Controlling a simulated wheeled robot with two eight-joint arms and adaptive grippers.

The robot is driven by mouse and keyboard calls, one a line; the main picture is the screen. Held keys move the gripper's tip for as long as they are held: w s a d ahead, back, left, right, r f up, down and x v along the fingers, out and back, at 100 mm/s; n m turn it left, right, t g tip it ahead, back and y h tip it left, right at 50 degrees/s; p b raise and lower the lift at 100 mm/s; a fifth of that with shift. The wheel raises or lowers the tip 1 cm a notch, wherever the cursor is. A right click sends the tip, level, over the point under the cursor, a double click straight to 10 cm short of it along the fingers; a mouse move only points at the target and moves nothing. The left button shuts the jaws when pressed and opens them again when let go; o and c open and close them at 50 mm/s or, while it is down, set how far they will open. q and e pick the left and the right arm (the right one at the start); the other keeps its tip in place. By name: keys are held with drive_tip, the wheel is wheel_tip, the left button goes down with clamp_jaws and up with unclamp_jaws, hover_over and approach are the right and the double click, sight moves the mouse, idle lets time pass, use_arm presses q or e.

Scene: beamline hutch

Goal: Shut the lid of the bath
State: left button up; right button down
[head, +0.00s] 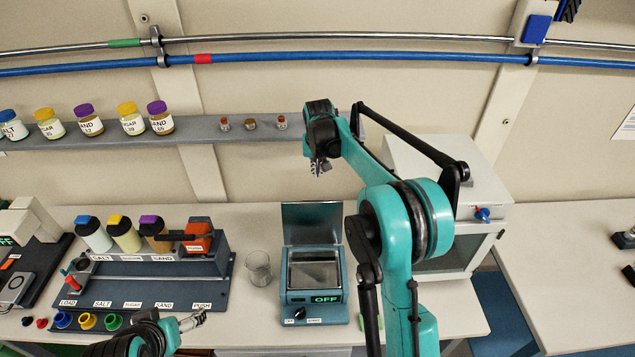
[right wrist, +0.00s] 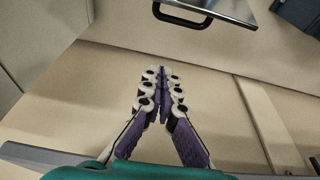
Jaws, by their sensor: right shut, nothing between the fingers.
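The bath (head: 313,290) is a teal box on the bench with an open tank and a display reading OFF. Its grey lid (head: 312,222) stands raised upright at the back edge. My right gripper (head: 318,168) is above and behind the lid, apart from it, with its fingers shut and empty. In the right wrist view the closed fingertips (right wrist: 161,74) point at bare surface, and a metal panel with a dark handle (right wrist: 205,18), apparently the lid, shows at the top. My left gripper (head: 196,320) is low at the left; its opening is unclear.
A glass beaker (head: 258,268) stands just left of the bath. A dispenser rack (head: 140,285) is further left. A white cabinet (head: 450,180) is at the right, partly behind my right arm. A wall shelf (head: 210,133) holds jars and small vials near my right gripper.

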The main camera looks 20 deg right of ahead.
wheel_tip(320, 180, down, 9)
drive_tip(key=s, duration=0.1)
drive_tip(key=shift+a+f, duration=0.15)
drive_tip(key=shift+a, duration=0.05)
idle(0.4)
drive_tip(key=shift+s, duration=0.1)
drive_tip(key=shift+s, duration=0.15)
